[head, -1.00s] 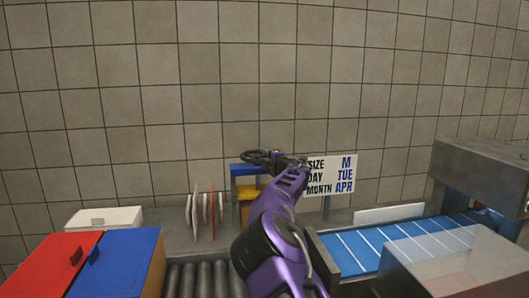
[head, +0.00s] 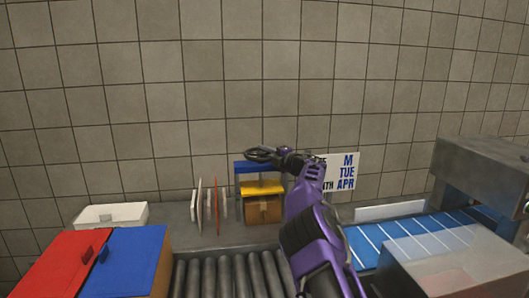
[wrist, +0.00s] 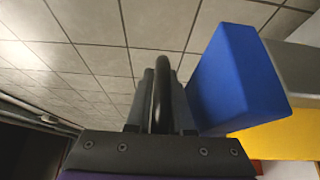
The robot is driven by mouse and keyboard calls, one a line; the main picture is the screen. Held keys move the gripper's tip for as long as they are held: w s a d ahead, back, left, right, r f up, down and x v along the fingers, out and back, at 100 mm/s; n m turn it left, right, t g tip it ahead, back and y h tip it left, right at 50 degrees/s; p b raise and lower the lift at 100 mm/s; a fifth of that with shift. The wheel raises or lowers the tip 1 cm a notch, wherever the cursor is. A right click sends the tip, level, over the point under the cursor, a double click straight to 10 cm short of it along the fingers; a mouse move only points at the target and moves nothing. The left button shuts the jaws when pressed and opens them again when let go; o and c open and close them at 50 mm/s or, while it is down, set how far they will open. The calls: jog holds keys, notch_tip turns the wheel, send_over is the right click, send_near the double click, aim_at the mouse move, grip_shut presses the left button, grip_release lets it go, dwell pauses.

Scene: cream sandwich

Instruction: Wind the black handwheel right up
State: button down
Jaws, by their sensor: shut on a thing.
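The black handwheel (head: 257,155) is a dark ring above a blue block (head: 247,167), with a yellow part (head: 262,188) and a brown box-like part (head: 263,210) beneath it. My gripper (head: 279,156) reaches the wheel's right side from the right. In the wrist view the wheel's rim (wrist: 163,85) stands between my two dark fingers, and my gripper (wrist: 160,100) is shut on it. The blue block (wrist: 235,80) is close to the right of the fingers there. The wheel's hub and spindle are hard to make out.
Thin upright boards (head: 208,208) stand left of the press-like unit. A white tray (head: 110,216) and red (head: 65,265) and blue (head: 122,262) lids are at left. Grey rollers (head: 225,277) lie in front. A blue conveyor (head: 425,236) and sign (head: 345,170) are at right.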

jog(key=shift+r, duration=0.25)
jog(key=c, duration=1.1)
grip_release()
jog(key=shift+f, duration=0.15)
jog(key=shift+d, duration=0.1)
jog(key=b+v, duration=0.1)
jog(key=v, duration=1.6)
jog(key=shift+s+d+b, duration=0.1)
jog(key=shift+s+b, duration=0.05)
jog(key=shift+b, duration=0.15)
